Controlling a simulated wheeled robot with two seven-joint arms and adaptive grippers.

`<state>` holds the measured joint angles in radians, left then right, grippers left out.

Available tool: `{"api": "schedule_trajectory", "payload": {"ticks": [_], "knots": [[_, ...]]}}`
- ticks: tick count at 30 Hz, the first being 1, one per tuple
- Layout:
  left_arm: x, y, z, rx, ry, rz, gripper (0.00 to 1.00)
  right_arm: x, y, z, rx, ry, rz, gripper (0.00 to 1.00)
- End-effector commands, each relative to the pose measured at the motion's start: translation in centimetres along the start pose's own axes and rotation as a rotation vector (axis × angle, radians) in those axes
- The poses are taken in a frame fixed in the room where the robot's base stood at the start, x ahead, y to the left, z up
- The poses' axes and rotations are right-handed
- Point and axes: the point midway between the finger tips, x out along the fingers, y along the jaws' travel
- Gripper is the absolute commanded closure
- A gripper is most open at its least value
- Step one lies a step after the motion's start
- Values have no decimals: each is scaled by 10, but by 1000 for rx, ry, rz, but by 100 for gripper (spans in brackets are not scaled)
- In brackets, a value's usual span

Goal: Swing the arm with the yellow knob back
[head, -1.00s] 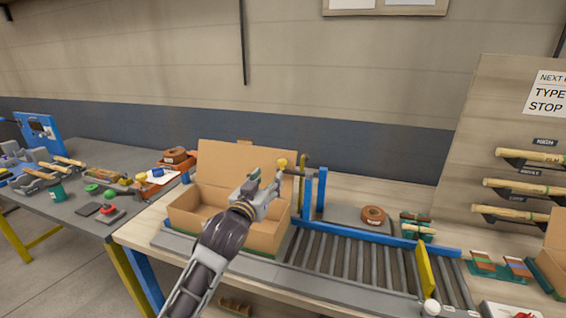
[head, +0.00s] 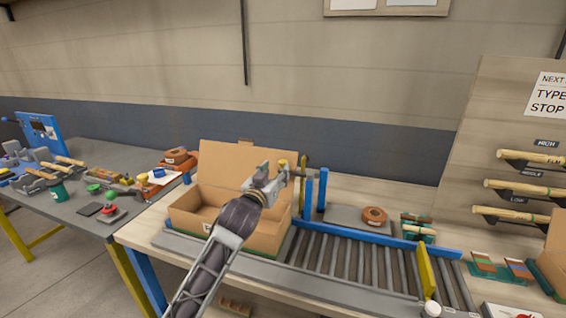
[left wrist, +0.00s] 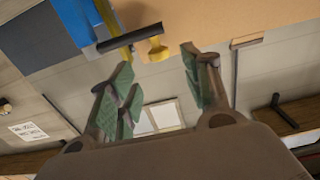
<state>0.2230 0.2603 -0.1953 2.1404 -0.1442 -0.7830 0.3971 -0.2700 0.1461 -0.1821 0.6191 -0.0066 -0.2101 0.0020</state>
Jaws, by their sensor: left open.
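The yellow knob (head: 283,163) shows just past my left gripper in the head view, at the end of a dark arm (head: 303,163) by the blue posts. In the left wrist view the yellow knob (left wrist: 158,51) hangs on the dark arm (left wrist: 130,38), in line with the gap between the fingertips. My left gripper (head: 284,173) is open and empty, its green-padded fingers (left wrist: 157,62) spread to either side of the knob's line. I cannot tell whether a finger touches the knob. My right gripper is not in view.
An open cardboard box (head: 262,238) stands under my left arm. The blue posts (head: 322,190) rise beside it at the roller conveyor (head: 340,259). A yellow plate (head: 425,272) stands across the rollers at right. A brown ring (head: 374,215) lies behind the conveyor.

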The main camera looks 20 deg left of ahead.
Motion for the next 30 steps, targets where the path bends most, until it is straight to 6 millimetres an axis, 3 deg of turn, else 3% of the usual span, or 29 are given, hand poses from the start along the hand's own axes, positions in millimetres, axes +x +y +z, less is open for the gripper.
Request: {"api": "schedule_trajectory", "payload": {"ticks": [8, 21, 30], "knots": [[27, 0, -1, 0, 0, 0, 51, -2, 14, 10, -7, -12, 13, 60], [67, 0, 0, -1, 0, 0, 51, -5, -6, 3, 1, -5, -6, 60], [80, 0, 0, 0, 0, 0, 51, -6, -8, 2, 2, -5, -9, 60]]}}
